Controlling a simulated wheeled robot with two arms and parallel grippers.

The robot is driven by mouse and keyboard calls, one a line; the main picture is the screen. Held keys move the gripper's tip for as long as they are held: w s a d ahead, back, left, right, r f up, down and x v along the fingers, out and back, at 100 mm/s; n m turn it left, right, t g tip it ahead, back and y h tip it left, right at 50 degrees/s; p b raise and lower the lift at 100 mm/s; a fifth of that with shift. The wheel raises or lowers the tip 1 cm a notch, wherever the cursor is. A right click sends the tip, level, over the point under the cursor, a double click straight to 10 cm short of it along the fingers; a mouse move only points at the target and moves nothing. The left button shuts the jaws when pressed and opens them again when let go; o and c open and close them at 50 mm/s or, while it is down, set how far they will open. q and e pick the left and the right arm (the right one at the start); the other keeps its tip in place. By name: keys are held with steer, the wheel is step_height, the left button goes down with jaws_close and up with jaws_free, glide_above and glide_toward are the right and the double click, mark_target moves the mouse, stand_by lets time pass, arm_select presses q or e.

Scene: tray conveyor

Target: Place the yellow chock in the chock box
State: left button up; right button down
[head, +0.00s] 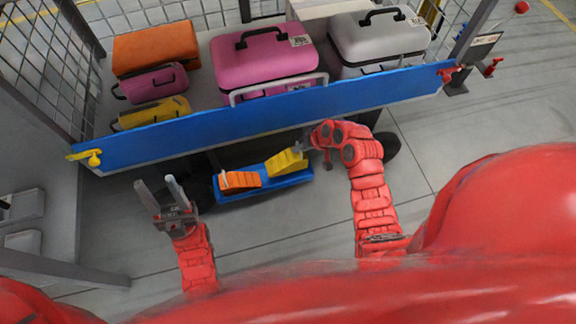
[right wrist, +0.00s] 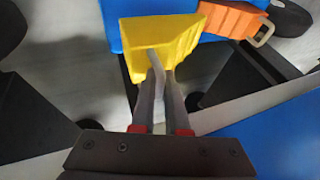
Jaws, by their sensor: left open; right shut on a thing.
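The yellow chock (head: 285,163) is at the right end of the blue chock box (head: 262,190), over or in it; I cannot tell whether it rests on the bottom. My right gripper (head: 303,148) is shut on it. In the right wrist view the fingers (right wrist: 158,70) close on a grey handle at the near face of the yellow chock (right wrist: 175,38), with the blue box (right wrist: 111,28) behind it. An orange chock (head: 241,180) sits in the left part of the box. My left gripper (head: 160,192) is open and empty, left of the box.
A luggage cart with a blue side panel (head: 270,118) stands just behind the box. It carries a pink suitcase (head: 262,58), a grey suitcase (head: 380,38) and an orange case (head: 155,48). Dark wheels are near the box.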

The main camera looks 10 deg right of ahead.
step_height(320, 180, down, 7)
steer(key=shift+r+b, duration=0.1)
steer(key=shift+b, duration=0.95)
steer(key=shift+r, duration=0.1)
steer(key=c, duration=0.9)
jaws_free()
steer(key=p+v, duration=0.4)
steer(key=v, duration=0.8)
